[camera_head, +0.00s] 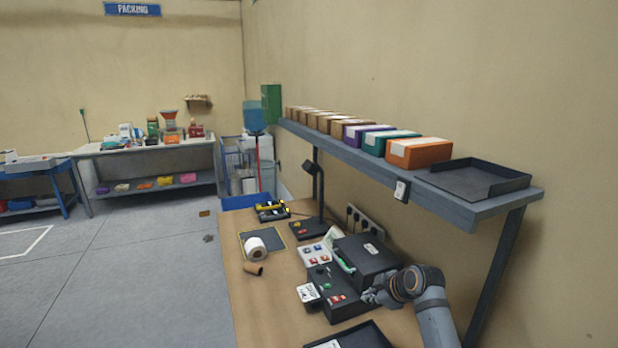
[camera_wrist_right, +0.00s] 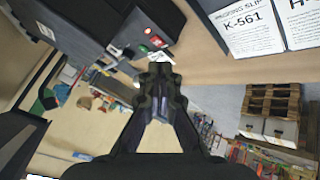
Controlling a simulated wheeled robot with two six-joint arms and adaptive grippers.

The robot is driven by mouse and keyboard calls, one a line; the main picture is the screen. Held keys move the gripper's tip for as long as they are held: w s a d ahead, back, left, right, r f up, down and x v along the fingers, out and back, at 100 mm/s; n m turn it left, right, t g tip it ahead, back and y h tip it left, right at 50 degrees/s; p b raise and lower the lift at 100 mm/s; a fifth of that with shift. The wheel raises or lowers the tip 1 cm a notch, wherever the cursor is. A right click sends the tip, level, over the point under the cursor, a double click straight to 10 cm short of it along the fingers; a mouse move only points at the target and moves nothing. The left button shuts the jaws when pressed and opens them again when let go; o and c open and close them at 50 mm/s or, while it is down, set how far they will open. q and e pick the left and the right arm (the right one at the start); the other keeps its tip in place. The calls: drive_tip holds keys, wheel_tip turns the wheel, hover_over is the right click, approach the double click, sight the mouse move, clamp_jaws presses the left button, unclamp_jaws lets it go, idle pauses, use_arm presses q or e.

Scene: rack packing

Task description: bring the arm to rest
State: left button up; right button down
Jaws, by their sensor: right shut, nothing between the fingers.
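My right arm (camera_head: 432,310) comes in from the lower right in the head view, grey with a dark, orange-ringed joint. My right gripper (camera_head: 371,297) is small and partly hidden beside the black machine on the bench. In the wrist view the right gripper (camera_wrist_right: 159,72) has its fingertips together and holds nothing. Its tips point toward the front of a black box (camera_wrist_right: 85,30) with red and green buttons. I cannot tell whether they touch it. My left gripper is not in view.
The wooden bench (camera_head: 245,305) carries a black machine (camera_head: 367,258), a white roll (camera_head: 255,248) and a desk lamp. A shelf (camera_head: 465,212) above holds several boxes and a black tray (camera_head: 480,176). A packing slip reading K-561 (camera_wrist_right: 247,28) shows in the wrist view. Open floor lies left.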

drive_tip(key=s+d+f+m+g+h, duration=0.1)
drive_tip(key=s+d+f+m, duration=0.15)
drive_tip(key=s+f, duration=0.4)
drive_tip(key=s+d+f+m+g+h, duration=0.1)
drive_tip(key=s+d+f+m, duration=0.15)
drive_tip(key=s, duration=0.75)
drive_tip(key=s+d+m+g+h, duration=0.2)
drive_tip(key=s+m, duration=0.5)
drive_tip(key=s, duration=1.2)
drive_tip(key=s+d+f+g+b, duration=0.1)
drive_tip(key=d+f+b, duration=0.15)
drive_tip(key=f, duration=1.45)
drive_tip(key=s+d+f+b, duration=0.1)
drive_tip(key=s+f+b, duration=0.15)
drive_tip(key=f, duration=1.35)
use_arm(q)
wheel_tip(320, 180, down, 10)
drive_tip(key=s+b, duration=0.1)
drive_tip(key=b, duration=0.4)
use_arm(e)
drive_tip(key=s+f+m+g, duration=0.1)
drive_tip(key=s+f, duration=1.6)
drive_tip(key=f, duration=0.3)
drive_tip(key=shift+s+d+f+h, duration=0.2)
drive_tip(key=shift+s+d+h, duration=0.05)
drive_tip(key=shift+d+h, duration=0.15)
